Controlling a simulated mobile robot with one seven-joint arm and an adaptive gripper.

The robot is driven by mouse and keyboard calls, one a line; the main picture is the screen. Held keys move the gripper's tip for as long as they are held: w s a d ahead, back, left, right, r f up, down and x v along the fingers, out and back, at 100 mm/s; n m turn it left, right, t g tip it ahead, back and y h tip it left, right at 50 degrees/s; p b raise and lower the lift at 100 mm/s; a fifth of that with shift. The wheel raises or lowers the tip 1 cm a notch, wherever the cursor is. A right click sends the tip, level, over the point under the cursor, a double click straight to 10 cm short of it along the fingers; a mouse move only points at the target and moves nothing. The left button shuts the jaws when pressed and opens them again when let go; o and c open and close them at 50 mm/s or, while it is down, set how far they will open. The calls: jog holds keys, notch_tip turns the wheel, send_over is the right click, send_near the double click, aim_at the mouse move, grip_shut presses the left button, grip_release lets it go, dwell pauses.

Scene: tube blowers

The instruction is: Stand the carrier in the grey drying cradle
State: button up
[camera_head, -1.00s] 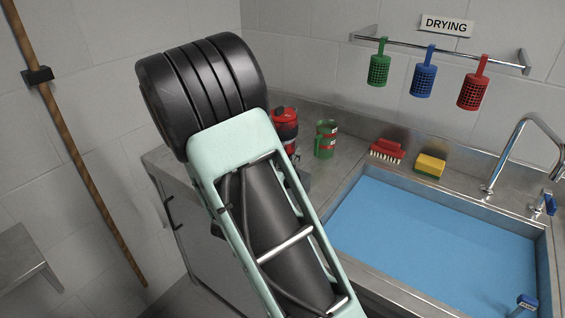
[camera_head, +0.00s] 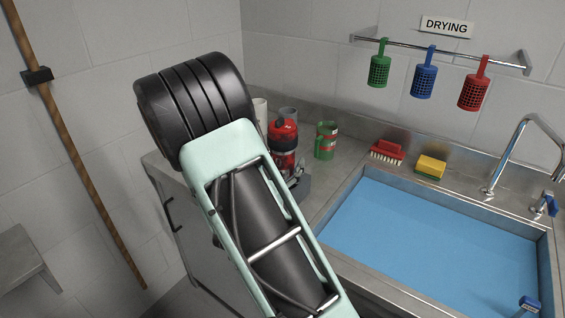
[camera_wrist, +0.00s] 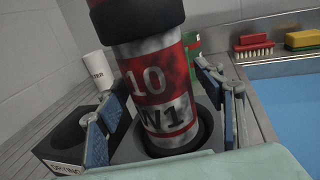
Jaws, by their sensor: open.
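The carrier (camera_wrist: 158,90) is a cylinder with red and grey bands marked "10" and "W1" and a black collar above. It stands near upright, slightly tilted in the wrist view, with its lower end inside a dark round opening of the grey cradle (camera_wrist: 127,150). Whether it is fully seated is hidden. My gripper (camera_wrist: 160,92) is open, with blue-grey fingers on both sides of the carrier and a visible gap at the right. In the head view the red and black carrier (camera_head: 283,143) shows beyond my arm, and the cradle (camera_head: 301,188) is mostly hidden.
A dark lettered box (camera_wrist: 65,145) and a white cup (camera_wrist: 97,69) are left of the carrier. Colored baskets (camera_head: 423,80) hang on a rail.

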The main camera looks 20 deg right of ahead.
jog(key=shift+r, duration=0.15)
jog(key=v, duration=1.2)
